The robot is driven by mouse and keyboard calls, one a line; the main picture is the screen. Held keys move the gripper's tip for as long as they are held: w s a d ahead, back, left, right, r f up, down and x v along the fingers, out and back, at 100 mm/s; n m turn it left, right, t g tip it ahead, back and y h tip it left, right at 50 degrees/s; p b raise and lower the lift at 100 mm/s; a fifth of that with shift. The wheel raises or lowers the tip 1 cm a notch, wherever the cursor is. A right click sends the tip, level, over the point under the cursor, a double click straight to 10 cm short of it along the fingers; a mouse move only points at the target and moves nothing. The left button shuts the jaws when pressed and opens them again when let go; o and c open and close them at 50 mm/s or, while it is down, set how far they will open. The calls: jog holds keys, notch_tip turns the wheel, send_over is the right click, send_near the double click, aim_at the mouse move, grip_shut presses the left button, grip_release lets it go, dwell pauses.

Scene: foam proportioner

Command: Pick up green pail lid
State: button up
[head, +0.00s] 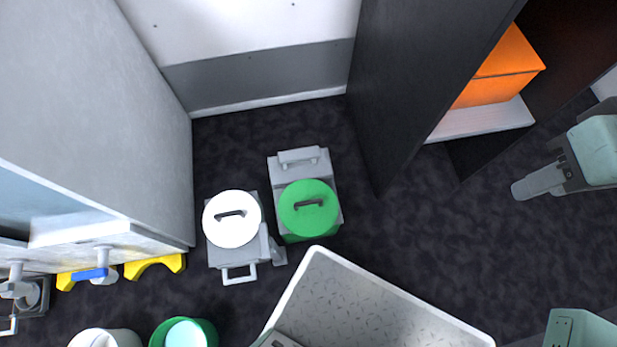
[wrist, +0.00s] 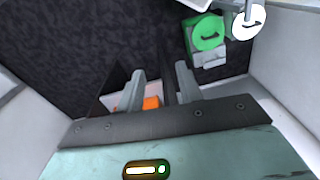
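A white lid (head: 232,218) sits just left of the green one. A grey speckled tray (head: 375,300) lies in front. A dark cabinet (head: 415,70) with an orange box (head: 500,68) stands behind right. A large grey cabinet (head: 90,100) fills the left.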

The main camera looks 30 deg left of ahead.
jog(key=w+d+f+m+b, duration=0.3)
jog(key=w+d+f+b, duration=0.3)
jog(key=f, duration=0.4)
jog(key=w+d+f+m+b, duration=0.4)
jog(key=w+d+f+b, duration=0.25)
jog(key=f, duration=0.35)
jog(key=m+g+y, duration=0.9)
jog(key=m+y, duration=0.3)
jog(key=y, duration=0.3)
send_near(321, 202)
jog(key=a+b, duration=0.1)
jog(key=s+a+f+b, duration=0.1)
jog(key=a+b, duration=0.1)
jog(key=s+a+b, duration=0.1)
jog(key=b, duration=0.1)
jog(key=shift+a+f, duration=0.2)
jog(key=shift+f, duration=0.2)
jog(key=b+x, duration=0.4)
jog(key=shift+s+a+f, duration=0.1)
jog(key=shift+a, duration=0.2)
jog(key=shift+s+a, duration=0.15)
jog(key=shift+a, duration=0.1)
